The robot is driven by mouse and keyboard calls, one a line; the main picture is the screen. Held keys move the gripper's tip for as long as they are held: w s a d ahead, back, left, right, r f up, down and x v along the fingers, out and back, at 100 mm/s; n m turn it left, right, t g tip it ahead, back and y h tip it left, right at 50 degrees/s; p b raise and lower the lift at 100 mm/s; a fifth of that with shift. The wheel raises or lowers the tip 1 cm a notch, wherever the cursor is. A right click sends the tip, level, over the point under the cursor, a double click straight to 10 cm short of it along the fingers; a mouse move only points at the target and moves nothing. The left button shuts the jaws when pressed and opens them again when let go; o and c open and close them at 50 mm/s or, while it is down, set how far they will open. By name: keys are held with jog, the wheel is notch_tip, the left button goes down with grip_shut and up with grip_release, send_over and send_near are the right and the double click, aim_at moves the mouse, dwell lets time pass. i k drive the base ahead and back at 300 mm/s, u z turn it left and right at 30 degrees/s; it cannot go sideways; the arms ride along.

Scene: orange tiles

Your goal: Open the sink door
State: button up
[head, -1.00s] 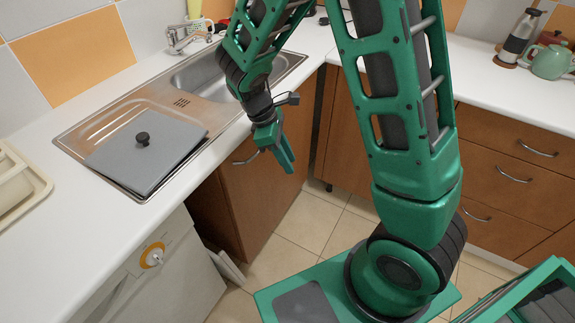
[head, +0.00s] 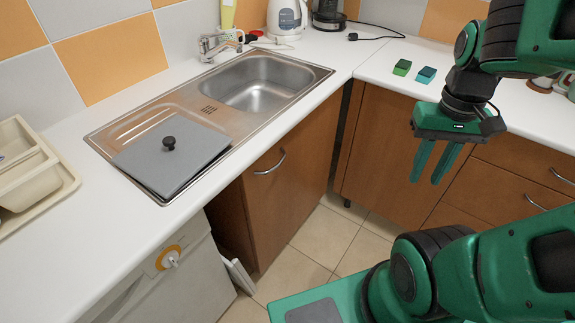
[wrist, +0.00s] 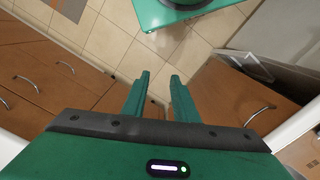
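The sink door (head: 297,170) is a brown wood panel below the sink counter, with a curved metal handle (head: 270,163) near its upper left. It looks closed, with no clear gap along its edges. In the wrist view the door (wrist: 222,100) and its handle (wrist: 259,115) show at the right. My gripper (head: 427,180) is right of the door, in front of the corner cabinet, clear of the handle. Its two fingers (wrist: 158,80) are apart with nothing between them, and they point down towards the floor.
The steel sink (head: 255,95) has a grey board (head: 172,160) with a black knob on its drainer. A white appliance (head: 170,275) stands left of the door, with a pale panel (head: 238,273) by the floor. Drawers (head: 520,185) are at the right. Tiled floor (head: 325,238) before the door is clear.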

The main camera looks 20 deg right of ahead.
aim_at(280, 189)
jog(key=z, duration=0.95)
jog(key=k, duration=0.45)
jog(key=z, duration=0.1)
